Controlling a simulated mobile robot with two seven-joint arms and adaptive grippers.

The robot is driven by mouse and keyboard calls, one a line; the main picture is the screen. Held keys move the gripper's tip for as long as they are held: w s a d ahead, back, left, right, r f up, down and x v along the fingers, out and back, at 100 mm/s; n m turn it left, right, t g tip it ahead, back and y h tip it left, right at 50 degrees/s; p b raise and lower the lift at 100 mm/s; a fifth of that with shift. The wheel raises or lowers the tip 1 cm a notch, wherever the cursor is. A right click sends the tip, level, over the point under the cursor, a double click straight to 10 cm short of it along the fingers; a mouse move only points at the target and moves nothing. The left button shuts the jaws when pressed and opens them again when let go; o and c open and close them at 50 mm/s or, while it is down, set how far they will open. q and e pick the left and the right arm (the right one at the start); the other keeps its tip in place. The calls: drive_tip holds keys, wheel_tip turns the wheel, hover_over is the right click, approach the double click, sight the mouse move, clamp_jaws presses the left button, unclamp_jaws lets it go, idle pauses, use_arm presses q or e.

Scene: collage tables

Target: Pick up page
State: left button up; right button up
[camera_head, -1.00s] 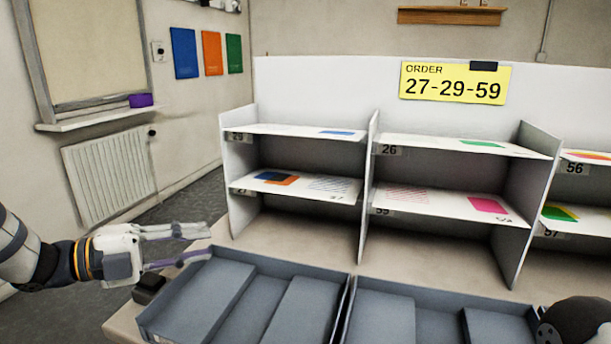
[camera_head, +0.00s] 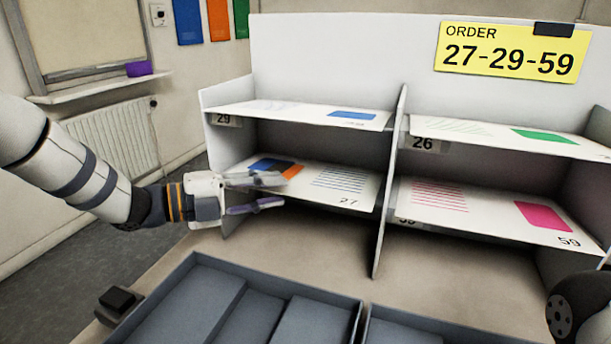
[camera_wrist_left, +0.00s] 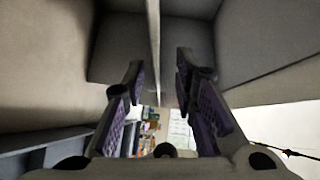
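The page numbered 27 (camera_head: 335,196) lies on the lower left shelf. It is white with blue and orange blocks on its left and printed lines on its right. My left gripper (camera_head: 284,191) is at the left part of its front edge, fingers apart, and hides part of that edge. In the left wrist view the open gripper (camera_wrist_left: 158,92) has a thin pale edge (camera_wrist_left: 154,45) between its fingers. I cannot tell whether that edge is page, shelf or both, or whether a finger touches it. My right gripper is out of view.
Page 29 (camera_head: 300,113) lies on the shelf above, page 59 (camera_head: 485,208) on the lower right shelf. A yellow order sign (camera_head: 512,52) reads 27-29-59. Grey trays (camera_head: 232,262) stand in front. Upright dividers (camera_head: 390,180) separate the shelf bays.

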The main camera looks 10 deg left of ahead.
use_arm(q)
drive_tip(key=shift+x, duration=0.75)
drive_tip(key=shift+a+f, duration=0.1)
clamp_jaws()
